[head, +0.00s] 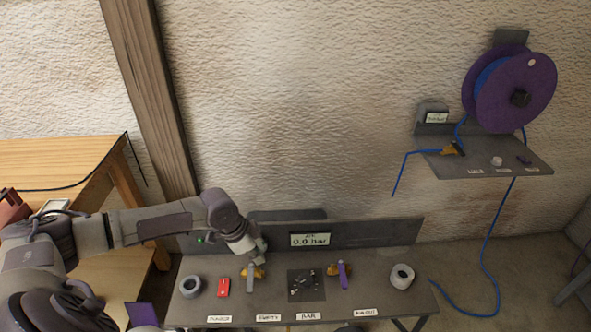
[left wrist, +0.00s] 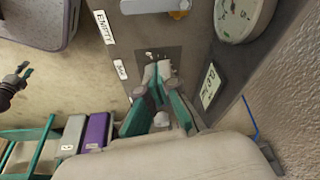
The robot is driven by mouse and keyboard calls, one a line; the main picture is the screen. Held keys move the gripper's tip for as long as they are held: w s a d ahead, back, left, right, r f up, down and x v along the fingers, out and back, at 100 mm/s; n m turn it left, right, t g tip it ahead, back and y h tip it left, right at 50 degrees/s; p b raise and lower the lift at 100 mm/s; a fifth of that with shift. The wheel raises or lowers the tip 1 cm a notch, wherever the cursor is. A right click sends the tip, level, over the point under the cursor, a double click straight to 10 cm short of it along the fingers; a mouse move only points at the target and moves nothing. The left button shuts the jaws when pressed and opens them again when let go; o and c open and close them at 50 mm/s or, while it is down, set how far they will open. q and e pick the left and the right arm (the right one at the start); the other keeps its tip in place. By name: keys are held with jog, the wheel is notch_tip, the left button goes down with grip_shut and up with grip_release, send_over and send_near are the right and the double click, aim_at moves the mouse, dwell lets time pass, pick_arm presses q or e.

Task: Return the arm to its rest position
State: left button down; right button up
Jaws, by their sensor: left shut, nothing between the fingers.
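My left arm (head: 160,224) reaches in from the left over the grey bench. My left gripper (head: 262,257) hangs over the bench near a yellow-handled valve, and the valve is partly hidden behind it. In the left wrist view the gripper (left wrist: 158,78) has its teal-sided fingers together, with nothing held. Its tips are over a dark square patch (left wrist: 172,60) with small pale bits.
The bench bears a grey tape ring (head: 191,286), a red item (head: 223,287), a purple-handled valve (head: 342,275) and a white roll (head: 402,276). A display (head: 310,239) reads 0.0 bar. A purple hose reel (head: 515,92) is above a wall shelf (head: 490,166). A wooden table (head: 60,155) is at left.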

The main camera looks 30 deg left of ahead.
pick_arm(q)
jog(key=s+d+f, duration=0.1)
jog(key=s+d, duration=0.2)
jog(key=d, duration=0.3)
jog(key=s+d+f+h, duration=0.1)
jog(key=s+d, duration=0.2)
jog(key=d, duration=0.3)
jog(key=s+d+f, duration=0.1)
jog(key=s+d, duration=0.3)
jog(key=d, duration=0.3)
jog(key=s+a+r+n+y, duration=0.35)
jog(key=s+n, duration=0.35)
jog(key=s, duration=0.3)
jog(key=s+f+x, duration=0.1)
jog(key=s+x, duration=0.2)
jog(key=x, duration=0.9)
jog(key=s+x, duration=0.3)
jog(key=x, duration=0.8)
jog(key=s+a+f+m+g, duration=0.1)
jog(key=s+a+f, duration=0.1)
jog(key=s+f, duration=1.5)
jog(key=shift+a+f+g, duration=0.4)
jog(key=shift+f, duration=0.5)
